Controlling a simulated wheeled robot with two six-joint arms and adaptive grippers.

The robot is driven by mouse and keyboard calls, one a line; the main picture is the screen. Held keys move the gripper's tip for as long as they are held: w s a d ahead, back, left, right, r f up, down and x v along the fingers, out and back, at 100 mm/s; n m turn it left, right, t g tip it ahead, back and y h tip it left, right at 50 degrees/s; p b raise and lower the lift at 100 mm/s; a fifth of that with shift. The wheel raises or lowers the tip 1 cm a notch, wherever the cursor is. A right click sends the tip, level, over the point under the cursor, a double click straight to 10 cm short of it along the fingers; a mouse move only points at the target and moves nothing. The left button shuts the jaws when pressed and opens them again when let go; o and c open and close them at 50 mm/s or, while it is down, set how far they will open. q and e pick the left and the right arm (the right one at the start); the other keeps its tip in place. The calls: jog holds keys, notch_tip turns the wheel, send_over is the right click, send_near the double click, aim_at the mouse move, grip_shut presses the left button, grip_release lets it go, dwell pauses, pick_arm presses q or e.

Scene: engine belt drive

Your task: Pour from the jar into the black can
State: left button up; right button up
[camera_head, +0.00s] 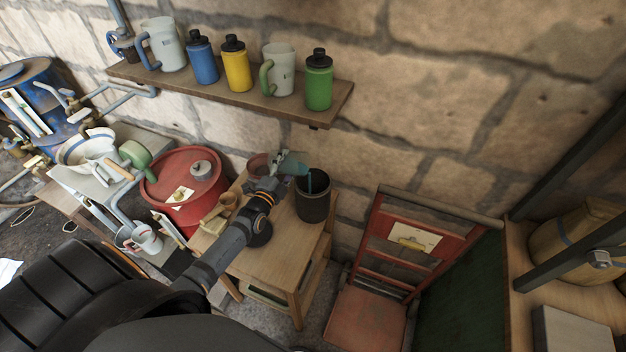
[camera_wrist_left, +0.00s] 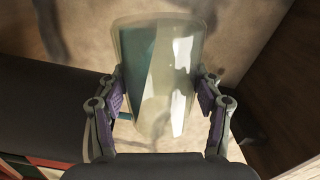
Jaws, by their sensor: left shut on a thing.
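The jar (camera_head: 293,163) is held tilted at the left rim of the black can (camera_head: 313,206), its mouth toward the can. A thin teal stream runs from the jar down into the can. The can stands upright on the small wooden table; its inside level is hidden. In the left wrist view the jar (camera_wrist_left: 155,60) is clear glass with teal liquid along its left side. My left gripper (camera_head: 277,168) is shut on the jar, with a purple-padded finger on each side in the wrist view (camera_wrist_left: 160,95). My right gripper is not in view.
The wooden table (camera_head: 281,254) also holds a reddish pot (camera_head: 258,165) behind my gripper and small wooden items (camera_head: 222,211). A red drum (camera_head: 187,200) stands left, a red chair (camera_head: 366,318) right. A wall shelf (camera_head: 240,97) with mugs and bottles hangs above.

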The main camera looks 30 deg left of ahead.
pick_arm(q)
jog(key=shift+d+r+m+p, duration=0.5)
jog(key=shift+m+p, duration=0.1)
jog(key=shift+p, duration=0.4)
jog(key=shift+w+d+r+m+p, duration=0.1)
jog(key=shift+d+r+m+p, duration=0.25)
jog(key=shift+m+p, duration=0.7)
jog(key=shift+f+p, duration=0.15)
jog(key=shift+p, duration=0.3)
dwell(0.4)
